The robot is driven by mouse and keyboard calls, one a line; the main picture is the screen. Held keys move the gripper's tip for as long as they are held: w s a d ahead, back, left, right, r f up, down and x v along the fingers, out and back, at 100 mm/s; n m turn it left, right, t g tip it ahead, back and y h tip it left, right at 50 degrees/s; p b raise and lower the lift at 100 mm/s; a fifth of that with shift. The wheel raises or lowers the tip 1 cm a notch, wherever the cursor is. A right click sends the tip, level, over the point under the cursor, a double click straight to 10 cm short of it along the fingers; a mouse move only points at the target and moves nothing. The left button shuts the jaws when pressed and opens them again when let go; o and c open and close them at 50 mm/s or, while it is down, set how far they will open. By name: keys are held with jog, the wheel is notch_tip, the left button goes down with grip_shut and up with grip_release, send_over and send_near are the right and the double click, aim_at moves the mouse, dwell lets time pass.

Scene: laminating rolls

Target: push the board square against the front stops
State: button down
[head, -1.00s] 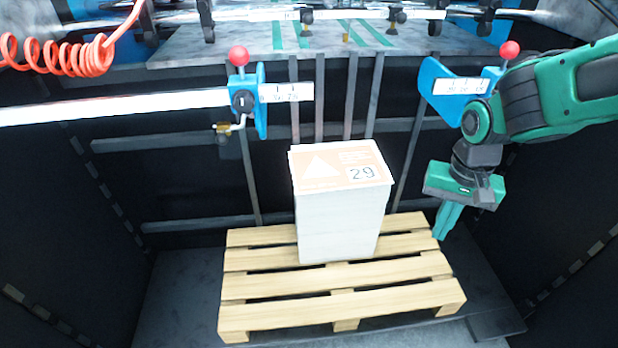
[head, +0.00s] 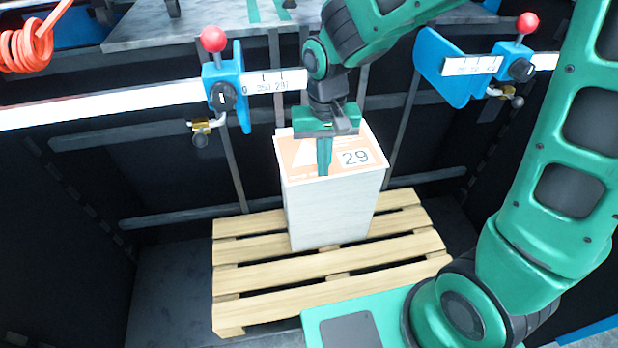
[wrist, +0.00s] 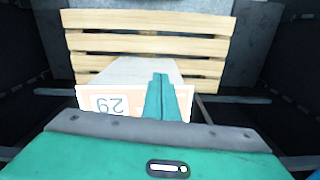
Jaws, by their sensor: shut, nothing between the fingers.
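The board with an orange print and the number 29 (head: 362,158) tops a tall white stack (head: 330,208) on a wooden pallet. In the wrist view the printed board (wrist: 105,102) shows its number upside down. My gripper (head: 324,172) is shut and empty, fingers pointing down over the board and covering part of its print. In the wrist view the closed fingers (wrist: 160,78) overlap the stack; I cannot tell whether they touch it. Dark upright bars (head: 279,85) stand behind the stack; I cannot tell for certain which parts are the front stops.
The pallet (head: 240,313) has bare slats around the stack. Blue side guides with red knobs stand left (head: 225,85) and right (head: 445,68) above it. A white scaled rail (head: 100,105) runs from the left. Dark walls close in both sides. A red coiled hose (head: 22,50) hangs upper left.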

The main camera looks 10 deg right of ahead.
aim_at(316, 177)
jog(key=shift+a, duration=0.1)
jog(key=w+f, duration=0.3)
jog(key=f, duration=0.7)
jog(key=shift+w, duration=0.4)
jog(key=shift+w, duration=1.55)
jog(key=shift+s, duration=0.15)
